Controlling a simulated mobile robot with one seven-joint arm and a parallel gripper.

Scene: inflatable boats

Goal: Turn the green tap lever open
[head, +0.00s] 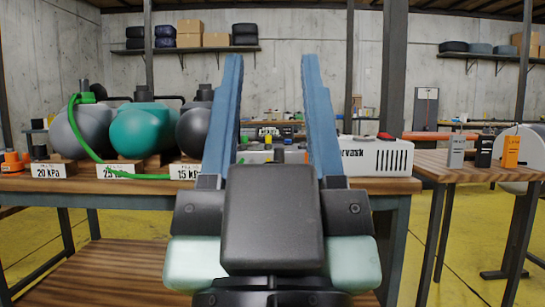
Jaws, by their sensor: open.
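My gripper (271,62) is open and empty, with its two long blue fingers pointing up and forward, wide apart. Its dark body hides the middle of the workbench. I cannot make out a green tap lever for certain. A green fitting (87,98) sits on top of the left grey tank (82,133), to the left of my gripper and well apart from it. A green hose (80,136) runs from there down to the bench top. Small items between my fingers are too small to tell apart.
A teal tank (142,132) and a dark grey tank (193,132) stand on the wooden workbench (60,182) behind pressure labels. A white vented box (376,157) stands to the right of my fingers. A side table (455,172) holds several small boxes. Yellow floor shows at right.

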